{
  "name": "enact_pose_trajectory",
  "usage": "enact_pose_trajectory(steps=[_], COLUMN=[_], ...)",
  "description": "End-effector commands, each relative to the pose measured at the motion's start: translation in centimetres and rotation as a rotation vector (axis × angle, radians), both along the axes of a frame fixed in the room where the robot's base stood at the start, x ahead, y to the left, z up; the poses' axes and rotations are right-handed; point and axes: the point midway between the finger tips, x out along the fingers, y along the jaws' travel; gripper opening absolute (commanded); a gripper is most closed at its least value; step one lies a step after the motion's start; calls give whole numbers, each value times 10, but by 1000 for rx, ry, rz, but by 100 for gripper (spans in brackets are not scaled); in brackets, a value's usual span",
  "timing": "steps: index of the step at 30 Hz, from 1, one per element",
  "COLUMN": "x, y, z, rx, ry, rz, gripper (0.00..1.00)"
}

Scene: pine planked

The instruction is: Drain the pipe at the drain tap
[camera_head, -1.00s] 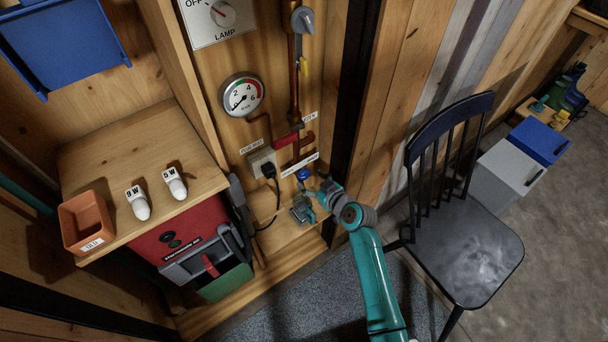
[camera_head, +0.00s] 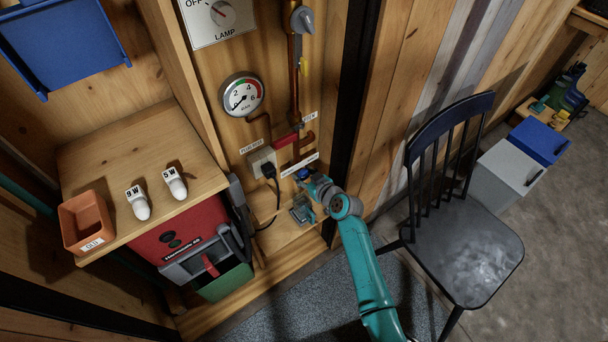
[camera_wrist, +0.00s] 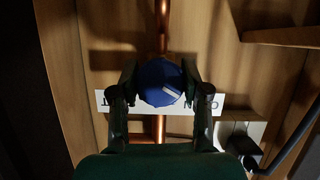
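The blue round knob (camera_head: 303,174) sits low on the copper pipework, just below a white label strip (camera_head: 299,165). In the wrist view the knob (camera_wrist: 162,83) shows a white mark pointing toward the right. My gripper (camera_wrist: 160,76) has one finger on each side of the knob, with the tips close to its edges; firm contact is not visible. In the head view my gripper (camera_head: 316,186) is right beside the knob, at its lower right. The copper pipe (camera_wrist: 161,128) runs vertically behind the knob.
A pressure gauge (camera_head: 242,95) has its needle toward the lower left. A red lever (camera_head: 287,140) is on the pipe above the knob. A socket with a black plug (camera_head: 267,169) and its cable are left of the knob. A black chair (camera_head: 463,240) stands right of my arm.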

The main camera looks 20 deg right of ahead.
Motion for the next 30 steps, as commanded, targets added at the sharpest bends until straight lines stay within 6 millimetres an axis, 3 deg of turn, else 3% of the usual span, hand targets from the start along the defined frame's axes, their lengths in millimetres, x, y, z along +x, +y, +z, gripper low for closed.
enact_pose_trajectory(steps=[5, 13, 23, 24, 26, 30], x=[0, 0, 0, 0, 0, 0], y=[-1, -1, 0, 0, 0, 0], z=[0, 0, 0, 0, 0, 0], rx=[36, 234, 252, 251, 251, 251], ry=[12, 76, 83, 82, 82, 82], rz=[0, -1, -1, 0, 0, 0], gripper=[11, 11, 11, 56, 71, 72])
